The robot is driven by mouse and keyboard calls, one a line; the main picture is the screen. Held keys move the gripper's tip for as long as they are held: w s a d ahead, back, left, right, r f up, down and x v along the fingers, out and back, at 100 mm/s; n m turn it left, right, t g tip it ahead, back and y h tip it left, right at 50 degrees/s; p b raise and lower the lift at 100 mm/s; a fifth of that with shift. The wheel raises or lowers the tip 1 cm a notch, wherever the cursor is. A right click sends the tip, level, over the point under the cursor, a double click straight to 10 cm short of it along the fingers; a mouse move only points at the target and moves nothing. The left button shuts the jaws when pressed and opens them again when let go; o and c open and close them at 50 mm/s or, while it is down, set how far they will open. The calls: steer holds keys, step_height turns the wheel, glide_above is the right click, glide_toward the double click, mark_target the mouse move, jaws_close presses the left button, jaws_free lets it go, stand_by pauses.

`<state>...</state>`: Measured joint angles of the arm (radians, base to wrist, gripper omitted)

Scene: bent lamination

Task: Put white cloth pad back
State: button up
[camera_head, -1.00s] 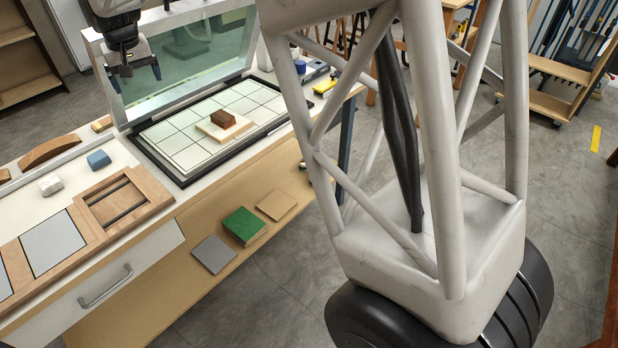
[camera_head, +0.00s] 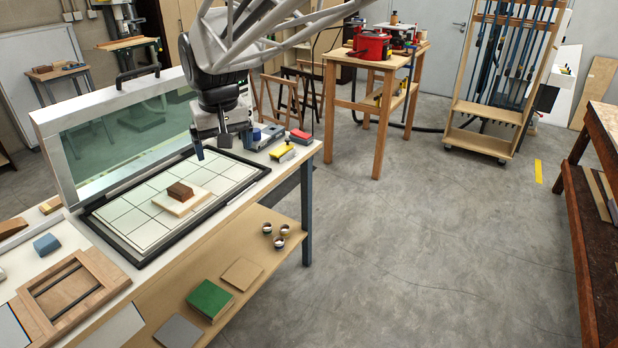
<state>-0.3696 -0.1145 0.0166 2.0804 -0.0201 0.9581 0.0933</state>
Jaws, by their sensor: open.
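A small white pad (camera_head: 2,273), likely the cloth pad, lies on the bench at the left picture edge and is mostly cut off. A blue pad (camera_head: 46,244) lies to its upper right. My gripper (camera_head: 211,149) points down over the back right part of the press bed, with its fingers apart and nothing seen between them. It is well to the right of the white pad. A brown block (camera_head: 180,191) sits on a pale square board (camera_head: 182,202) on the gridded press bed (camera_head: 125,222), left of and below my gripper.
The framed glass press lid (camera_head: 120,150) stands raised behind the bed. A slatted wooden frame (camera_head: 68,293) lies at front left. Tools, including a yellow-topped one (camera_head: 282,153), stand at the bench's right end. The lower shelf holds a green block (camera_head: 209,300) and three small cups (camera_head: 279,235).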

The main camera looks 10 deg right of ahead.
steer(key=s+d+f+m, duration=0.1)
steer(key=s+d+f, duration=0.3)
steer(key=s+d, duration=0.7)
steer(key=s+d+f+m+h, duration=0.1)
steer(key=s+d+f, duration=0.3)
steer(key=s+d, duration=0.7)
steer(key=shift+s+f+m, duration=0.15)
steer(key=shift+s+m, duration=0.55)
steer(key=shift+s, duration=1.75)
